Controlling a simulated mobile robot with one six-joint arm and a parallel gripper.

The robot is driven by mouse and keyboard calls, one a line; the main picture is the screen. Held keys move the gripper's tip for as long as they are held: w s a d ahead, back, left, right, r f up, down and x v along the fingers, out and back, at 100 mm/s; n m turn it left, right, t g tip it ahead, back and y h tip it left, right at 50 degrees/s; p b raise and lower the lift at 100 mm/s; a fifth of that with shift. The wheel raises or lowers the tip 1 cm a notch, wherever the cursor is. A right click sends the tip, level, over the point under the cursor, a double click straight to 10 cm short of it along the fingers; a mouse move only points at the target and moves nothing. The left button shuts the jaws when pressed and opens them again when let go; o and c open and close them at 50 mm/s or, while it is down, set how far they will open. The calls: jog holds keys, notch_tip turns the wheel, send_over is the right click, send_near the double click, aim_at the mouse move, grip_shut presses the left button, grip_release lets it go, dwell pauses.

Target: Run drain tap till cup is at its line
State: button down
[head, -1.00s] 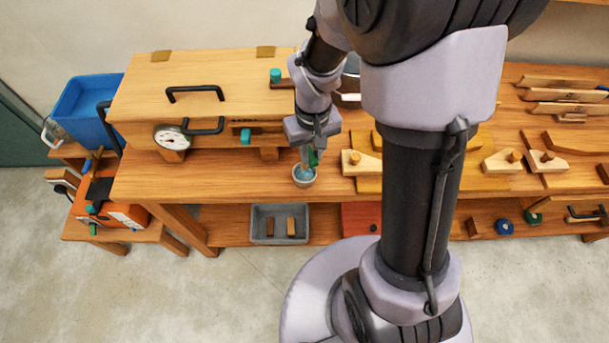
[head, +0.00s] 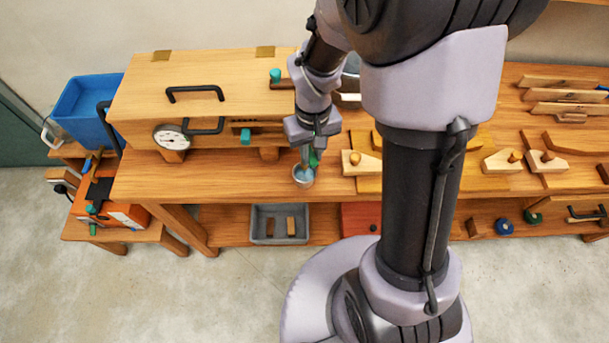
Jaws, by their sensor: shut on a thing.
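My gripper (head: 311,155) points down at the front edge of the bench, just above and behind a small pale cup (head: 303,181). It is shut on a small green tap handle (head: 314,163), which shows at its fingertips. The tap's body is mostly hidden by my gripper and wrist. The cup stands upright on the bench and has something bluish inside. Its line and exact level are too small to make out.
A wooden box (head: 190,95) with black handles and a round dial (head: 172,137) stands behind left. Wooden blocks (head: 362,164) lie right of the cup. A grey tray (head: 279,224) sits on the lower shelf. A blue bin (head: 86,111) is far left.

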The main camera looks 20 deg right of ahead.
dwell(0.3)
jog(key=m, duration=0.1)
jog(key=a+m+b, duration=0.1)
jog(key=m, duration=0.1)
jog(key=m+b, duration=0.1)
jog(key=shift+w+a+m, duration=0.15)
jog(key=shift+a+m, duration=0.15)
jog(key=shift+a, duration=0.05)
jog(key=c, duration=1.3)
grip_release()
jog(key=shift+a, duration=0.1)
notch_tip(320, 180, up, 8)
jog(key=p, duration=0.6)
